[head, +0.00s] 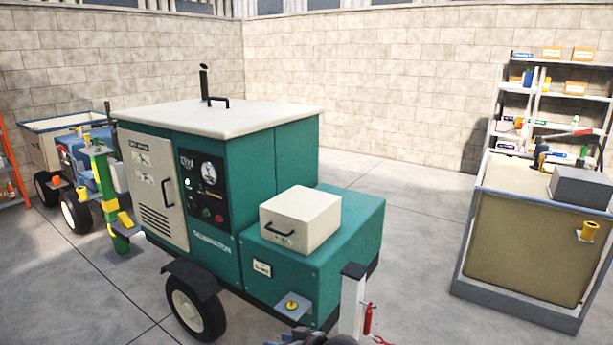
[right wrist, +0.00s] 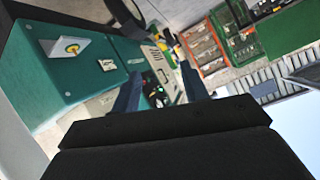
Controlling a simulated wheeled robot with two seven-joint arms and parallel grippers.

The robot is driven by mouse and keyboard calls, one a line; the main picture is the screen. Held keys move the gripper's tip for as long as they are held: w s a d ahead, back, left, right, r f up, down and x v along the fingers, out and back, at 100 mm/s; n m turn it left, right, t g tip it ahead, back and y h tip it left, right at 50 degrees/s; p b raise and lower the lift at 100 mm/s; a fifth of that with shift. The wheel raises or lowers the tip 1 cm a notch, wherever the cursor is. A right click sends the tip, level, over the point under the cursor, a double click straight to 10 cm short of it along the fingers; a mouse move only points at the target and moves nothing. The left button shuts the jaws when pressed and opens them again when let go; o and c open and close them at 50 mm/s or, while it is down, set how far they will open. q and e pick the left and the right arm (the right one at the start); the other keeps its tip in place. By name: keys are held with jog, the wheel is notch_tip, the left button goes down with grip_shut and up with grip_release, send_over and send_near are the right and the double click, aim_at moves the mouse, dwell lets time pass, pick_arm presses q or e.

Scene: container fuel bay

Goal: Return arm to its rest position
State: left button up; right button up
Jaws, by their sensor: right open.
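My right gripper (right wrist: 160,68) shows in the right wrist view, its two dark blue fingers spread apart with nothing between them. Beyond the fingers is the green generator (head: 220,180), with its control panel and a plate with a yellow cap, seen tilted; the generator's green side also shows in the right wrist view (right wrist: 50,80). I see no contact between the fingers and the generator. A dark grey part at the bottom edge of the head view is cut off, and I cannot tell what it is. My left gripper is not in view.
A blue cart (head: 75,150) stands behind the generator at the left. A white post (head: 353,300) rises near the generator's front. Bare concrete floor lies between generator and workbench.

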jog(key=s+d+f+m+g+h, duration=0.2)
jog(key=s+d+f+h, duration=0.15)
jog(key=s+d, duration=0.65)
jog(key=s+d+f+m+g+h, duration=0.1)
jog(key=s+d+f+m+h, duration=0.15)
jog(key=s+d+h, duration=0.5)
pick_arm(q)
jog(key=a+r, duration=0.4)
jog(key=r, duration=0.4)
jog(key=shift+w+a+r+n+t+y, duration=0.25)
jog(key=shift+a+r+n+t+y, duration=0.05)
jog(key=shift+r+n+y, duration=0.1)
pick_arm(e)
jog(key=s+d+f+g+y, duration=0.1)
jog(key=s+f, duration=0.3)
jog(key=s, duration=0.5)
jog(key=s+d+f+g+y, duration=0.1)
jog(key=s+d+f+g, duration=0.1)
jog(key=s, duration=0.8)
notch_tip(320, 180, down, 3)
jog(key=shift+d+r, duration=0.2)
jog(key=shift+d, duration=0.65)
jog(key=shift+s, duration=0.1)
